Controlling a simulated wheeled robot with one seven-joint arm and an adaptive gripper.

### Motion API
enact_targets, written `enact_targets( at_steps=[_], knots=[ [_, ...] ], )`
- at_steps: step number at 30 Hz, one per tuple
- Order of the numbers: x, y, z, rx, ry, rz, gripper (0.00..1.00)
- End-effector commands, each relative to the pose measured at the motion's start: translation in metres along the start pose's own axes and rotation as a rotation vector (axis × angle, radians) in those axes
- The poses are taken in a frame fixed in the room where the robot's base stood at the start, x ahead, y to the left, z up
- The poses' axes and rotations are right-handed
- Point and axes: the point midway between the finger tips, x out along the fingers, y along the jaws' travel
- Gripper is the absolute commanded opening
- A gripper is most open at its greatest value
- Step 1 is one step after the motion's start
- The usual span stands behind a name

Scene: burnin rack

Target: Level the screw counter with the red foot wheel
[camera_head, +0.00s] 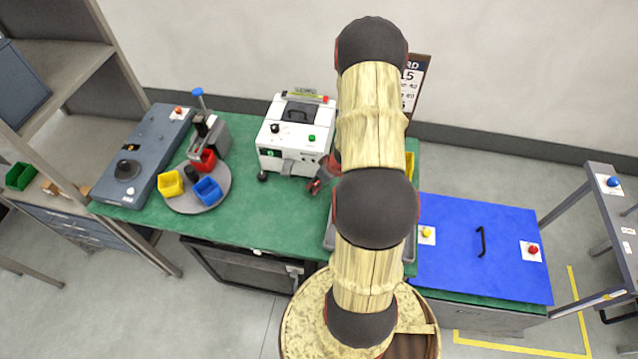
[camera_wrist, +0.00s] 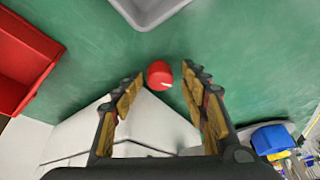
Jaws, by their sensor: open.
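The screw counter (camera_head: 295,135) is a white box on the green bench, with a black handle, a black knob and a green button. A small vial-like strip (camera_head: 308,96) lies along its top back edge; its bubble is too small to read. A black foot wheel (camera_head: 263,176) shows at its front left corner. The red foot wheel (camera_wrist: 159,75) shows in the wrist view, beside the white casing (camera_wrist: 150,122). My gripper (camera_wrist: 161,80) is open, with a finger on either side of the red wheel; contact is not clear. In the head view my gripper (camera_head: 318,185) is at the counter's front right corner.
A turntable (camera_head: 198,200) with coloured bins stands left, beside a grey-blue unit (camera_head: 145,160). In the wrist view, a red bin (camera_wrist: 22,62) is upper left and a grey tray (camera_wrist: 146,12) at the top. The green bench (camera_head: 250,215) is clear in front of the counter.

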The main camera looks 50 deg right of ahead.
Motion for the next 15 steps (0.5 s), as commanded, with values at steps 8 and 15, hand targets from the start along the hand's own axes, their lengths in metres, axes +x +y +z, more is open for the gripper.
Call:
enact_targets(
  at_steps=[8,15],
  knots=[
    [-0.034,0.001,-0.001,-0.001,0.002,0.002,0.45],
    [-0.065,0.001,-0.001,-0.001,0.002,0.001,0.45]
  ],
)
